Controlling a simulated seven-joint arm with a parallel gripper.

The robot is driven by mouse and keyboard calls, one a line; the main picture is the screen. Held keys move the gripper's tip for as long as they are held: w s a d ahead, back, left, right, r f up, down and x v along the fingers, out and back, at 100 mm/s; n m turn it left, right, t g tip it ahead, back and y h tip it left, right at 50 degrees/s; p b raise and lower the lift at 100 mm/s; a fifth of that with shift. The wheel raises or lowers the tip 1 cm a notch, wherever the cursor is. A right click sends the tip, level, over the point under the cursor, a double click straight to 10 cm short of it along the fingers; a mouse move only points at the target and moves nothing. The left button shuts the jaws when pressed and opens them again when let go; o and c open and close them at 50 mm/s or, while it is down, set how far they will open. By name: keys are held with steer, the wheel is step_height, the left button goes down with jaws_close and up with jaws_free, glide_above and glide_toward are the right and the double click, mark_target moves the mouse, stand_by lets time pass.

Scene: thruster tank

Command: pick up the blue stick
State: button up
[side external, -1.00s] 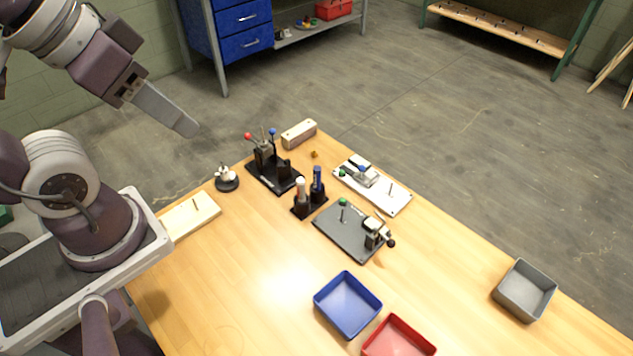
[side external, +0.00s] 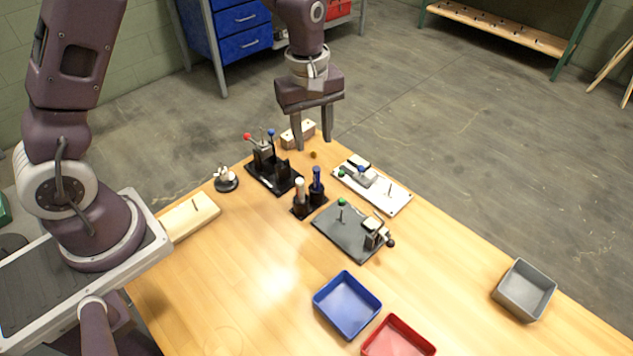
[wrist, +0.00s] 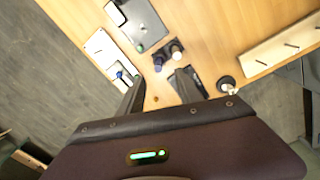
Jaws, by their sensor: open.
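The blue stick (side external: 317,179) stands upright in a black two-socket holder (side external: 307,207) near the middle of the table's far part. A white stick (side external: 299,189) stands in the other socket. In the wrist view, the blue stick (wrist: 158,63) shows from above, beside the white stick (wrist: 176,50). My gripper (side external: 312,144) points down with its fingers apart and nothing between them. In the side view it appears above and behind the sticks, near the far table edge. In the wrist view the blue stick lies ahead of the fingertips (wrist: 160,88).
A black stand with red and blue knobs (side external: 276,178) is left of the holder. A white fixture board (side external: 390,195) and a grey fixture board (side external: 350,238) lie to the right. A wooden block (side external: 303,131) is near my fingers. Blue (side external: 347,305) and red bins (side external: 398,340) are in front.

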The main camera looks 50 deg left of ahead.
mark_target(317, 169)
steer(key=shift+n+g, duration=0.3)
steer(key=shift+n, duration=0.4)
steer(key=f, duration=0.4)
steer(key=w+f, duration=0.1)
steer(key=f, duration=0.6)
steer(key=shift+w+a+f, duration=0.3)
steer(key=shift+w+a, duration=0.05)
jaws_close()
